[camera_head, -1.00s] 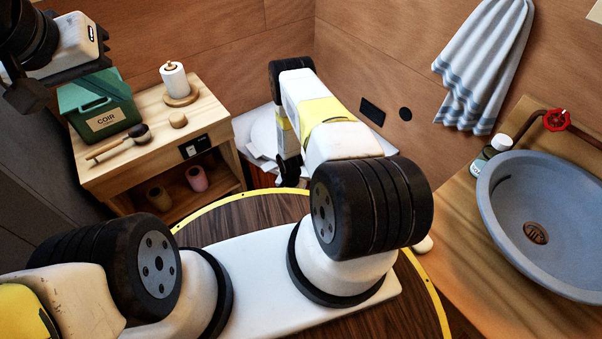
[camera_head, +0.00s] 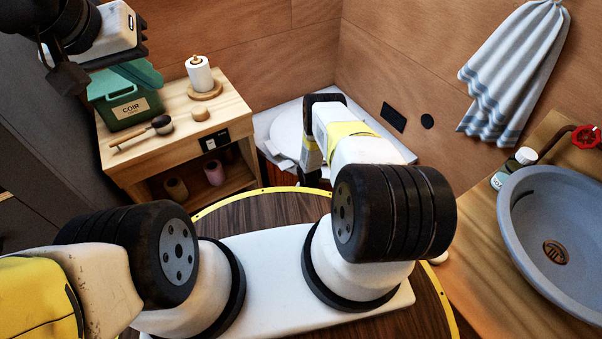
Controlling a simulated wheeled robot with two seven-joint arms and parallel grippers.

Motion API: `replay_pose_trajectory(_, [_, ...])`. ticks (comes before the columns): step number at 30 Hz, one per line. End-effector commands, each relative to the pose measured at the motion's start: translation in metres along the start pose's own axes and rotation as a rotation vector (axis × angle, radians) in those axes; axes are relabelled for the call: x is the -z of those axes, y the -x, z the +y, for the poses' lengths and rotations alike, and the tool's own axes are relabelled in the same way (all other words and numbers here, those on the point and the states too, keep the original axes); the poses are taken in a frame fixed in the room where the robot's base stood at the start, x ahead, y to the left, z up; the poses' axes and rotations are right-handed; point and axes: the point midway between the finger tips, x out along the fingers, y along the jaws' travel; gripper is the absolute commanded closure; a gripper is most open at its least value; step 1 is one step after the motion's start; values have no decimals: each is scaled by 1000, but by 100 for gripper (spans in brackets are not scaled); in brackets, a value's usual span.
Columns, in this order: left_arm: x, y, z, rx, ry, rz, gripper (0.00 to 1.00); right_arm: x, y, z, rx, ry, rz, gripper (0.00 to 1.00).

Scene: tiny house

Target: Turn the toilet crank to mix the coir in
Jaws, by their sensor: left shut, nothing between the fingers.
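The white toilet (camera_head: 284,128) stands in the back corner, largely covered by my right arm. I cannot make out its crank. The green coir bin (camera_head: 125,108), labelled COIR, sits on the wooden shelf unit, its lid tilted up. My left gripper (camera_head: 68,78) is at the upper left, shut and empty, in front of the bin's upper left part in the picture. I cannot tell whether it touches the bin.
The shelf unit (camera_head: 165,160) also holds a paper roll (camera_head: 199,76), a brush (camera_head: 142,134) and a small round item (camera_head: 200,113). A blue-grey basin (camera_head: 560,225) and a bottle (camera_head: 515,162) stand on the right counter. A striped towel (camera_head: 510,75) hangs above.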

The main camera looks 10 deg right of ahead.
Motion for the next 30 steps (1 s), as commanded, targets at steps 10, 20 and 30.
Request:
replay_pose_trajectory(10, [0, 0, 0, 0, 0, 0, 100, 0, 0, 0, 0, 0, 0, 100])
replay_pose_trajectory(20, [0, 0, 0, 0, 0, 0, 100, 0, 0, 0, 0, 0, 0, 100])
replay_pose_trajectory(30, [0, 0, 0, 0, 0, 0, 100, 0, 0, 0, 0, 0, 0, 100])
